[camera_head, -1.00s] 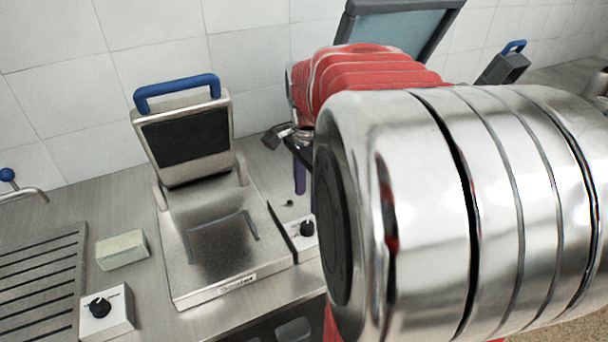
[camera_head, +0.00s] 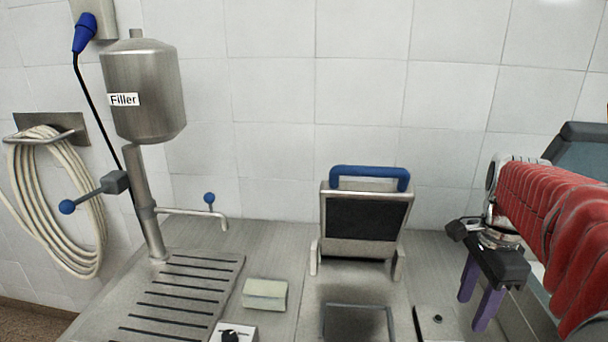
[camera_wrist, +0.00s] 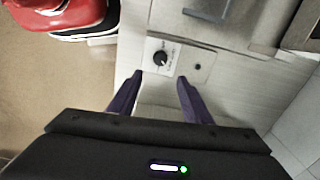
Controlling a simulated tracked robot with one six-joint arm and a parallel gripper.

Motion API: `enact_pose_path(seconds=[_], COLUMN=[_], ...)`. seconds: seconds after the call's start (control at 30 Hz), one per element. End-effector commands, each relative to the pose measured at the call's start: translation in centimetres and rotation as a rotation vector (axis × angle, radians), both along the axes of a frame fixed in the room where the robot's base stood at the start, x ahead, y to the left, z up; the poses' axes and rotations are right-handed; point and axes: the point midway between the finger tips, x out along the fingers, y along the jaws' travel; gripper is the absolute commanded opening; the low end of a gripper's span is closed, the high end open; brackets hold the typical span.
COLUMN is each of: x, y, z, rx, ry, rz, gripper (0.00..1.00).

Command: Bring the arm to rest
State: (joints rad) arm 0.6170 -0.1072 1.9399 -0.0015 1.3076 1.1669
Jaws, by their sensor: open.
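My gripper (camera_head: 482,298) hangs from my red-sleeved arm at the right of the head view. Its two purple fingers point down and stand apart with nothing between them. In the wrist view my gripper (camera_wrist: 158,92) is open and empty. Beyond the fingertips in that view lies a white control box with a black knob (camera_wrist: 161,57). The fingers appear clear of the counter and of the box.
A metal press with a blue handle (camera_head: 370,178) stands open left of my gripper. A pale block (camera_head: 265,294) lies beside a slotted drain grate (camera_head: 190,290). A filler tank (camera_head: 144,95) and a coiled hose (camera_head: 62,205) are at the left by the tiled wall.

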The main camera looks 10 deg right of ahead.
Motion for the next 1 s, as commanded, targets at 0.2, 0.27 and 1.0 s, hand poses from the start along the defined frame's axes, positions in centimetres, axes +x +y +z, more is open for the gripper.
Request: enact_pose_path(seconds=[0.2,0.27,1.0], x=[0.5,0.6,-1.6], y=[-0.4,-0.4,13.6], z=[-0.2,-0.7,-3.3], rx=[-0.017,-0.022,-0.301], ry=[-0.020,-0.024,-0.189], rz=[0.141,0.215,1.411], gripper=[0.45,0.45,0.45])
